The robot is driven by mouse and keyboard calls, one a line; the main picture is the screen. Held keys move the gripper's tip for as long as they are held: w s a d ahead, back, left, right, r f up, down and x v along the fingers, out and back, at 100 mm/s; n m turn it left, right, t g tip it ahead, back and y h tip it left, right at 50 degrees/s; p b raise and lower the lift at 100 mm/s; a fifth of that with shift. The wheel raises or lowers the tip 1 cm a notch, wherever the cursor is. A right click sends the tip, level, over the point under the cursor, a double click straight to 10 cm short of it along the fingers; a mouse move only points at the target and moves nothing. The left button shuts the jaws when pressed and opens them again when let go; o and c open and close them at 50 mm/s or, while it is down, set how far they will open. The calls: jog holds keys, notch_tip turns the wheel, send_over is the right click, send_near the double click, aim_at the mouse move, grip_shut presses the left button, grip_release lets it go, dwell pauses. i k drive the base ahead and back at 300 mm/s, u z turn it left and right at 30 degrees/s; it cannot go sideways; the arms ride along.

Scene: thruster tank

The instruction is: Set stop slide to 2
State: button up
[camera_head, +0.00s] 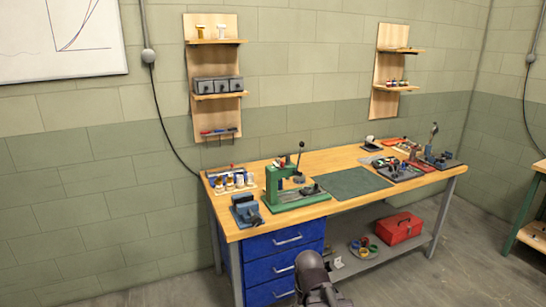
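I cannot make out a stop slide or its number marks for certain at this size. A green bench machine (276,186) with an upright lever stands on the left half of the wooden workbench (330,162). Its green base carries small dark parts on the right. More small devices (438,157), one with an upright handle, stand at the bench's right end. My gripper (322,294) is dark and low at the bottom edge, in front of the bench and well apart from the machines. Its fingertips are not clear.
A blue vise (246,211) sits at the bench's front left corner, above blue drawers (285,263). A dark green mat (355,183) lies clear mid-bench. A red toolbox (401,228) stands on the lower shelf. Two wooden racks (202,70) (384,68) hang behind.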

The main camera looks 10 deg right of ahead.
aim_at(279, 164)
jog(key=i, duration=1.1)
jog(key=z, duration=0.05)
